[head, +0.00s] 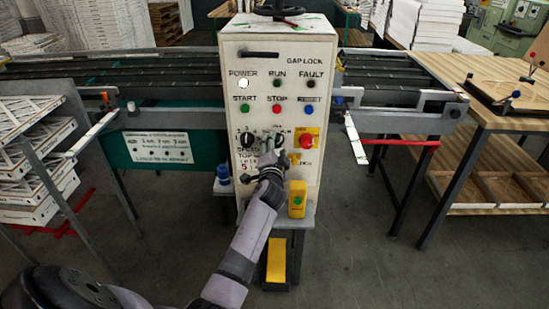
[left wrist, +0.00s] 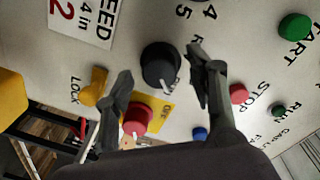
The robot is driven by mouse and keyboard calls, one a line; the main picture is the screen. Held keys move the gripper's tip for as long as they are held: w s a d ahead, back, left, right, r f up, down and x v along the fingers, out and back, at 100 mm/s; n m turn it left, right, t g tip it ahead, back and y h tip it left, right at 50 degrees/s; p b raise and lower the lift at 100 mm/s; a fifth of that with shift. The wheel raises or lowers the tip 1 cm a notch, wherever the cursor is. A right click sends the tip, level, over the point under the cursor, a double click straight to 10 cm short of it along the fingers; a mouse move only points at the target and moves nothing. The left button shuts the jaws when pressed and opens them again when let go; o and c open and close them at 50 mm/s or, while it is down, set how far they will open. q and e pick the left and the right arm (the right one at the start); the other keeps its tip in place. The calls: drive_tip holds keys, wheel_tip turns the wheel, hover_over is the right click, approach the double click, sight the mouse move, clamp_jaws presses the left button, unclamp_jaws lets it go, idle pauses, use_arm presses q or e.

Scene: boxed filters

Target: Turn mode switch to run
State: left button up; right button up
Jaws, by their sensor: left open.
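The mode switch is a round black knob (left wrist: 160,62) with a pale pointer, on the white control panel (head: 284,60). In the left wrist view its pointer aims down, slightly right. Lettering beside it is too small to read. My left gripper (head: 268,152) is at the panel and mostly hides the switch in the head view. In the left wrist view the left gripper (left wrist: 158,62) is open, with one finger on each side of the knob. I cannot tell whether the fingers touch it. My right gripper is in neither view.
The black speed dial (head: 245,139) is left of my gripper. A red mushroom button (head: 306,141) is close on the right. Green start (head: 245,108), red stop (head: 277,108) and blue reset (head: 307,108) buttons sit above. A yellow lock knob (left wrist: 95,86) is nearby.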

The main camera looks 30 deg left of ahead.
use_arm(q)
drive_tip(key=v, duration=1.1)
drive_tip(key=shift+r, duration=0.1)
drive_tip(key=s+d+f+g+h, duration=0.1)
drive_tip(key=d+f+g+h, duration=0.15)
drive_tip(key=f, duration=0.75)
drive_tip(key=s+d+f+g+h, duration=0.15)
drive_tip(key=d+f, duration=0.25)
drive_tip(key=f, duration=0.7)
drive_tip(key=s+d+f+g+h, duration=0.15)
drive_tip(key=s+f, duration=0.25)
drive_tip(key=f, duration=0.4)
drive_tip(key=s+d+f+g+h, duration=0.1)
drive_tip(key=s+d+f, duration=0.2)
drive_tip(key=s+f, duration=0.35)
drive_tip(key=s+d+f+n+g+h, duration=0.1)
drive_tip(key=s+d+f+g+h, duration=0.2)
drive_tip(key=s+f, duration=1.45)
drive_tip(key=s+f+n+g, duration=0.1)
drive_tip(key=s+f+g, duration=0.1)
drive_tip(key=s, duration=0.8)
drive_tip(key=s+f+g, duration=0.3)
drive_tip(key=s, duration=0.7)
drive_tip(key=shift+s+a+f+n+y, duration=0.25)
drive_tip(key=shift+f+n+y, duration=0.1)
drive_tip(key=shift+n+y, duration=0.1)
